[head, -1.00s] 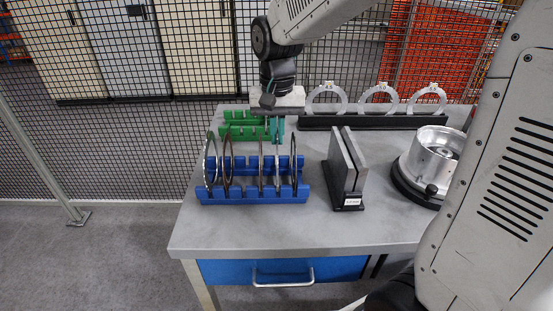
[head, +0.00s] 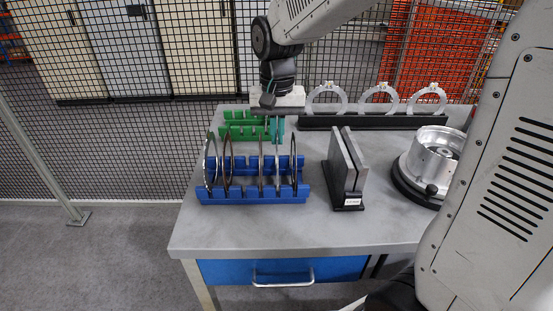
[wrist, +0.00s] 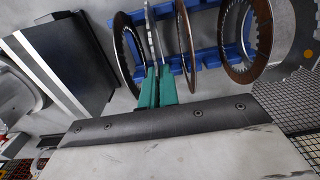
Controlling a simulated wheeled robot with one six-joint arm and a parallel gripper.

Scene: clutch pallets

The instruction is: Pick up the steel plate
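A bright steel plate (head: 277,172) stands on edge in the blue rack (head: 252,196), second from the right in the head view. My gripper (head: 277,138) is above the rack, pointing down, its teal fingers at the top of this plate. In the wrist view the plate (wrist: 152,32) is seen nearly edge-on and runs down to the fingertips (wrist: 158,72). The fingers are close together, one on each side of its rim. The gap is too narrow to tell whether they press on it.
Dark and brown ring plates stand close on both sides (wrist: 126,50) (wrist: 186,42). A green rack (head: 235,132) is behind. A black holder with upright plates (head: 348,168) stands to the right, near a metal drum (head: 434,152). The front of the table is clear.

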